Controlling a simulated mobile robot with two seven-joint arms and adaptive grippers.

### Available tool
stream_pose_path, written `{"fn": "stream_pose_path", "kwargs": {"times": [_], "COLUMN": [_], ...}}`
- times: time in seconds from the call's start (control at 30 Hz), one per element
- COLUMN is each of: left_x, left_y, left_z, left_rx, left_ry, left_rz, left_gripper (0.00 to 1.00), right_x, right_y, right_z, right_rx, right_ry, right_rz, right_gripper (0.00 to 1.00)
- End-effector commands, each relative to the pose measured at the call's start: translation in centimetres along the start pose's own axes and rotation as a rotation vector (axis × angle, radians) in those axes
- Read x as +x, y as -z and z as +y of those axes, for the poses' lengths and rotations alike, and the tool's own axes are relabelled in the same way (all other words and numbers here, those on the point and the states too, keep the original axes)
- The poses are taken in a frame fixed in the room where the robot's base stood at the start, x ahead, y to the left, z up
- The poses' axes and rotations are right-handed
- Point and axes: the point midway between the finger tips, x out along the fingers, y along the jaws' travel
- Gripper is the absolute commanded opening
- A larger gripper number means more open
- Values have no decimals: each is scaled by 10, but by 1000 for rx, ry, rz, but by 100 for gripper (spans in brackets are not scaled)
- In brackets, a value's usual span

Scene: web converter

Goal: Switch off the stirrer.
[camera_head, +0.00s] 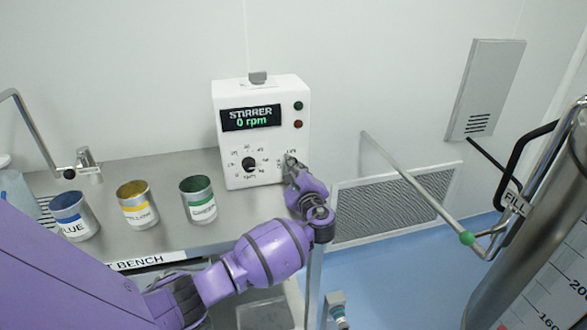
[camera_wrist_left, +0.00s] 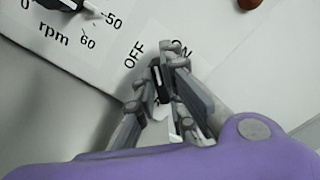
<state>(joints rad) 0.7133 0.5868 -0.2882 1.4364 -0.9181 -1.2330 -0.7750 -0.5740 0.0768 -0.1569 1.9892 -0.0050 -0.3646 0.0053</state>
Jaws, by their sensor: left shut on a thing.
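The stirrer (camera_head: 233,95) is a white box standing on the bench against the wall. Its display (camera_head: 251,118) reads "STIRRER 0 rpm", and a black rpm knob (camera_head: 249,164) sits below it. My left gripper (camera_head: 291,163) is at the lower right of the front panel. In the left wrist view my left gripper (camera_wrist_left: 162,78) is shut on a small black switch knob (camera_wrist_left: 160,88) below the OFF and ON labels. The fingers partly cover the knob and the ON label. I cannot tell clearly which label it points to. My right gripper is not in view.
A green lamp (camera_head: 298,105) and a red lamp (camera_head: 298,124) are on the panel. Blue (camera_head: 75,216), yellow (camera_head: 137,205) and green (camera_head: 198,199) cans stand on the bench to the left. A rail (camera_head: 415,186) and a steel vessel (camera_head: 535,230) stand at right.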

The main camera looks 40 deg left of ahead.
Motion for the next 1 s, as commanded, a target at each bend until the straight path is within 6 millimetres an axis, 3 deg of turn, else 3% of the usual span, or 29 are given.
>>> {"fn": "stream_pose_path", "kwargs": {"times": [1.0], "left_x": [-1], "left_y": [4], "left_z": [5], "left_rx": [-672], "left_ry": [-3], "left_rz": [2], "left_gripper": [0], "right_x": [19], "right_y": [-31], "right_z": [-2], "right_rx": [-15], "right_ry": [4], "right_rz": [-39], "right_gripper": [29]}}
